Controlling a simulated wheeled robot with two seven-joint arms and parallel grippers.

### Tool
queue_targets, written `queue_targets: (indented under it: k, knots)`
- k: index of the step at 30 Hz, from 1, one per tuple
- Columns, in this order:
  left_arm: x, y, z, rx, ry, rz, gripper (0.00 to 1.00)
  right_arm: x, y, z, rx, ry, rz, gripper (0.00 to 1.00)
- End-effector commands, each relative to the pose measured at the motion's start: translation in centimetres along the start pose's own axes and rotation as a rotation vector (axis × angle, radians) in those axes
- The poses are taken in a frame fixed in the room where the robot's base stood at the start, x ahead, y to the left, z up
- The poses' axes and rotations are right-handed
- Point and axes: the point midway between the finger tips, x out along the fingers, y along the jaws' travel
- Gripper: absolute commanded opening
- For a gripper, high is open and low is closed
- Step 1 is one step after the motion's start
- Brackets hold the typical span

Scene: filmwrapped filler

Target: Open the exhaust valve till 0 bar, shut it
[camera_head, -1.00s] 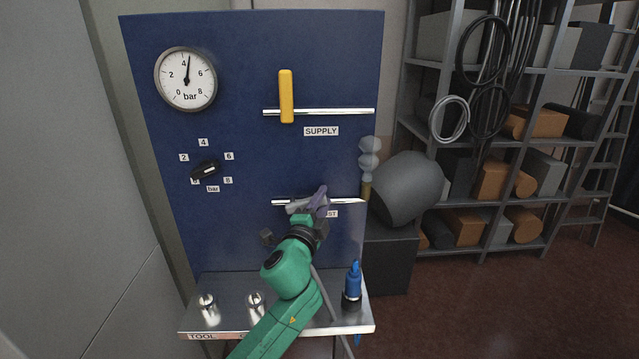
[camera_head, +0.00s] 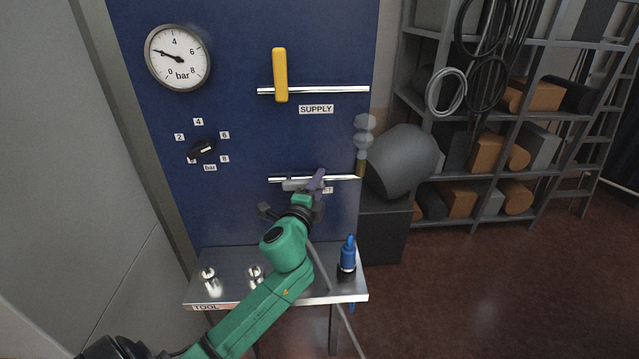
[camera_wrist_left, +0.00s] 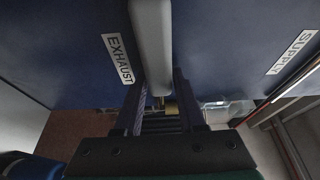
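The exhaust valve's grey handle (camera_head: 294,184) lies roughly along its pipe on the blue panel; its label is mostly covered by my gripper. My left gripper (camera_head: 308,187) is at this handle. In the left wrist view the grey handle (camera_wrist_left: 152,45) runs between the two fingers (camera_wrist_left: 160,103), which look closed on it, beside the EXHAUST label (camera_wrist_left: 118,59). The pressure gauge (camera_head: 178,58) has its needle pointing left, near 2 bar. The yellow supply handle (camera_head: 280,75) stands upright across its pipe. My right gripper is not in view.
A black regulator knob (camera_head: 201,149) sits on the panel's left. A metal shelf (camera_head: 230,291) below holds two small metal fittings and a blue bottle-like item (camera_head: 348,255). A grey silencer-like body (camera_head: 402,160) and storage racks (camera_head: 480,225) stand to the right.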

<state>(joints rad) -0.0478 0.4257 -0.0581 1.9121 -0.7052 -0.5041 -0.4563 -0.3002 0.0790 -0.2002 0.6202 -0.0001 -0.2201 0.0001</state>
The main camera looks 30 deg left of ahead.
Motion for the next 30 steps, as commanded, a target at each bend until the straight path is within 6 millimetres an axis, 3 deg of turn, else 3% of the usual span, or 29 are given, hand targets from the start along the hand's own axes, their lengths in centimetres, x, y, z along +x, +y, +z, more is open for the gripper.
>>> queue_targets:
  k: [14,20,27,30]
  knots:
    - [-0.8,0.1,-0.1,0.0,0.003,-0.001,0.62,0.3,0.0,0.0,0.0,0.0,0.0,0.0]
    - [-4.7,0.5,0.0,0.0,0.003,0.001,0.62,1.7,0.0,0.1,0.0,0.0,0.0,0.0]
    - [-11.6,0.8,0.1,-0.002,0.001,0.004,0.62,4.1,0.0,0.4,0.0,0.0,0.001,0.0]
    - [-13.4,0.1,0.1,-0.003,-0.001,0.005,0.62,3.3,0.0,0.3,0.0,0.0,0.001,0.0]
